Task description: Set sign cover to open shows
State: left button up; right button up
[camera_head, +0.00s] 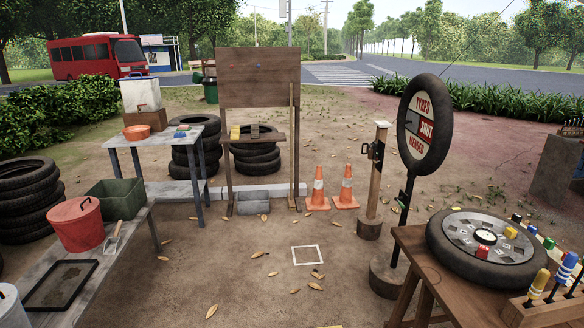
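The sign (441,97) is a black tyre on a dark post at the right, around a white disc lettered TYRES at the top and MENDED below. In the middle, a red panel reading SHUT (428,131) shows on the right side. A dark grey plate, which looks like the sign cover (412,121), lies to the left of SHUT. No word OPEN is visible. Neither of my grippers is in view.
A wooden table (408,240) with a tyre dial (486,243) and coloured-handled tools stands right of the sign post. A wooden post (375,180) and orange cones (346,190) stand to the left. Bare ground with a white square outline (307,255) lies in front.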

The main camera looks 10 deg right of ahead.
aim_at(411, 122)
jog(key=i+z, duration=0.1)
jog(key=i, duration=0.95)
jog(key=i+z, duration=0.1)
jog(key=i, duration=0.95)
jog(key=i+z, duration=0.35)
jog(key=i, duration=0.2)
jog(key=i+j+z, duration=0.3)
jog(key=i, duration=0.2)
